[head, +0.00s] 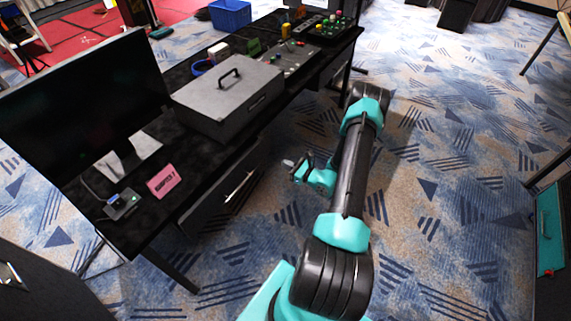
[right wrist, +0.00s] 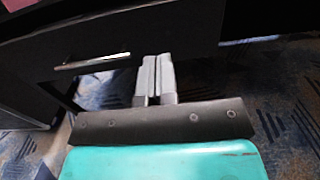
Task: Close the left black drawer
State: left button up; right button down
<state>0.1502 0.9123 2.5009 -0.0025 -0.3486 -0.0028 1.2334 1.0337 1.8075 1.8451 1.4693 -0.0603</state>
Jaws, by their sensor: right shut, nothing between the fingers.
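The black drawer (head: 222,192) is under the front edge of the black table, with a long silver handle on its front. I cannot tell clearly how far it stands out. In the right wrist view the dark drawer front (right wrist: 110,35) fills the upper left, with its bar handle (right wrist: 92,62) left of the fingers. My right gripper (head: 289,163) is in front of the table, to the right of the drawer. In the wrist view its grey fingers (right wrist: 155,78) are together and empty, overlapping the lower edge of the drawer front; contact cannot be told. My left gripper is not in view.
The black table (head: 160,219) carries a monitor (head: 85,95), a grey case (head: 228,95), a pink sign (head: 164,181) and a button panel (head: 322,28). A table leg (head: 172,272) stands at the near end. The patterned carpet (head: 440,190) to the right is clear.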

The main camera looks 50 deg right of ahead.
aim_at(241, 186)
jog(key=c, duration=1.6)
grip_release()
jog(key=shift+o, duration=0.9)
jog(key=shift+a+f+n, duration=0.1)
jog(key=shift+a+n, duration=0.15)
jog(key=shift+n, duration=0.35)
jog(key=shift+o, duration=1.1)
jog(key=n, duration=0.1)
jog(key=a+n+y, duration=0.1)
jog(key=shift+s+a+f+n+g, duration=0.2)
jog(key=shift+n+g, duration=0.1)
jog(key=shift+n, duration=0.1)
jog(key=s+a+f+n+g+y, duration=0.2)
jog(key=a+n+y, duration=0.3)
jog(key=n, duration=1.2)
jog(key=shift+s+a+n+g, duration=0.4)
jog(key=shift+s+a+g, duration=0.2)
jog(key=shift+a, duration=0.3)
jog(key=shift+f, duration=0.15)
jog(key=x, duration=1.7)
jog(key=shift+w, duration=0.2)
jog(key=shift+c, duration=0.3)
